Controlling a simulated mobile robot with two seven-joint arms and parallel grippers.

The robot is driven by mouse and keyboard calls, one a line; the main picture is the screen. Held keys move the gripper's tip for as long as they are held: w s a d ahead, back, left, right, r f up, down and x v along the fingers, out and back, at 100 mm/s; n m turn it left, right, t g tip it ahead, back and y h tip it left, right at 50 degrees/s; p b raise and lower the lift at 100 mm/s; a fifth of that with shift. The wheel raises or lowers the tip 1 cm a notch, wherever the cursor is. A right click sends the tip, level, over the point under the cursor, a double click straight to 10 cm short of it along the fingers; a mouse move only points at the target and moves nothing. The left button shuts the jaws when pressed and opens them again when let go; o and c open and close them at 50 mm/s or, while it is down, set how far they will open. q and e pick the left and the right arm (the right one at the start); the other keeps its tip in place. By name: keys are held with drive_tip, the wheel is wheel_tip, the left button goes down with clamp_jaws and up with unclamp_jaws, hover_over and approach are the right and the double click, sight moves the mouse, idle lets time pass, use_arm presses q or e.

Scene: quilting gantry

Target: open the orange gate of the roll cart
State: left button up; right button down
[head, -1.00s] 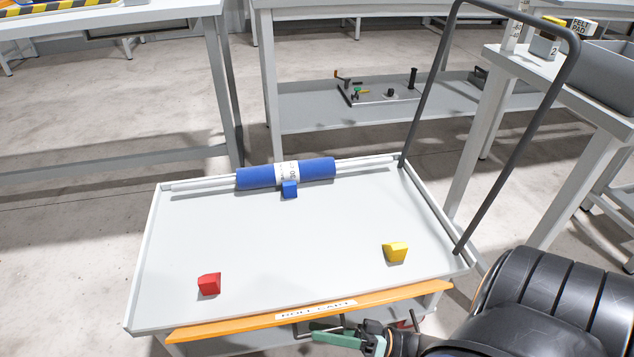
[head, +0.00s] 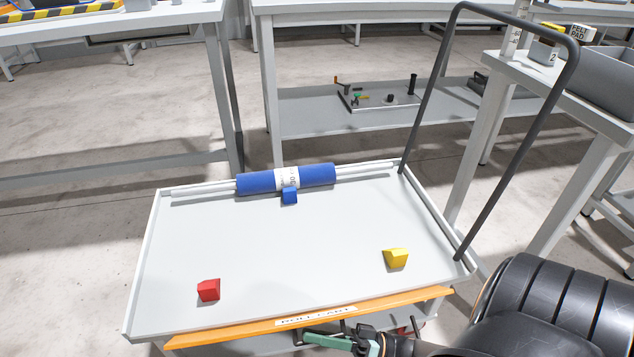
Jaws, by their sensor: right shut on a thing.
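The roll cart (head: 250,240) is a pale grey tray with a dark push handle at its right end. Its orange gate (head: 230,332) runs along the near long side and carries a white "ROLL CART" label (head: 317,315). My right gripper (head: 328,341), with green fingers, is at the near side of the gate, just below the label. It is shut on the gate's dark handle (head: 299,338), which is mostly hidden by the fingers. My left gripper is not in view.
On the tray are a blue roll (head: 258,182) on a rail at the far side, a blue block (head: 289,195), a red block (head: 209,290) and a yellow block (head: 396,258). A grey workbench (head: 560,90) stands close at the right. Open floor lies left of the cart.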

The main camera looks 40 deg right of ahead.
drive_tip(key=shift+s+a, duration=0.15)
drive_tip(key=shift+s, duration=0.05)
drive_tip(key=shift+f+n+g+y, duration=0.3)
drive_tip(key=shift+f+n+y, duration=0.25)
drive_tip(key=shift+n, duration=0.55)
drive_tip(key=shift+s+f+n+g+y, duration=0.1)
drive_tip(key=shift+f+n+g+y, duration=0.2)
drive_tip(key=shift+n, duration=0.6)
drive_tip(key=shift+w+f+n+g+y, duration=0.1)
drive_tip(key=shift+f+n+g+y, duration=0.25)
drive_tip(key=shift+n, duration=0.55)
drive_tip(key=shift+s+f+n+g+y, duration=0.15)
drive_tip(key=shift+f+n+y, duration=0.25)
drive_tip(key=shift+n, duration=0.5)
drive_tip(key=c, duration=0.9)
unclamp_jaws()
drive_tip(key=shift+w, duration=0.2)
